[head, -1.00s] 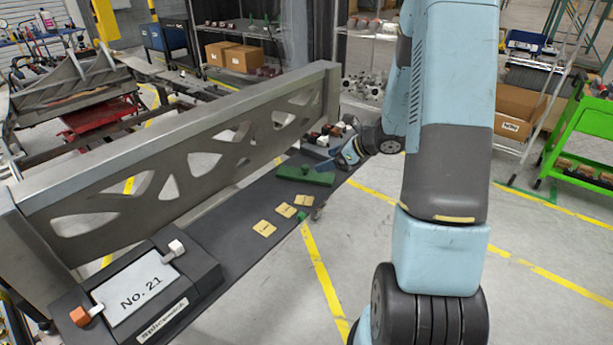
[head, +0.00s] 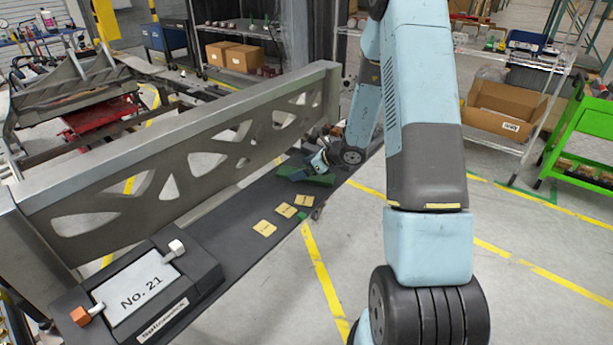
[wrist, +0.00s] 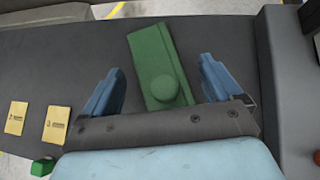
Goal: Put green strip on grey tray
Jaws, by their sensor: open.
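The green strip (wrist: 152,50) is a flat bar with a round knob on it. It lies slightly tilted on the dark grey board in the wrist view. It also shows partly in the head view (head: 318,181), where my arm end hides some of it. My gripper (wrist: 158,78) is open, with its two blue fingers apart on either side of the strip's near part and knob. I see no contact between fingers and strip. The long dark grey board (head: 235,215) runs beneath; I cannot tell whether it is the grey tray.
Yellow cards (head: 264,228) lie on the board beside a small green piece (wrist: 42,166). A tall grey metal frame (head: 180,150) runs along the board's left side. A No. 21 plate holder (head: 150,290) sits at the near end. A grey block (wrist: 277,90) stands right of the strip.

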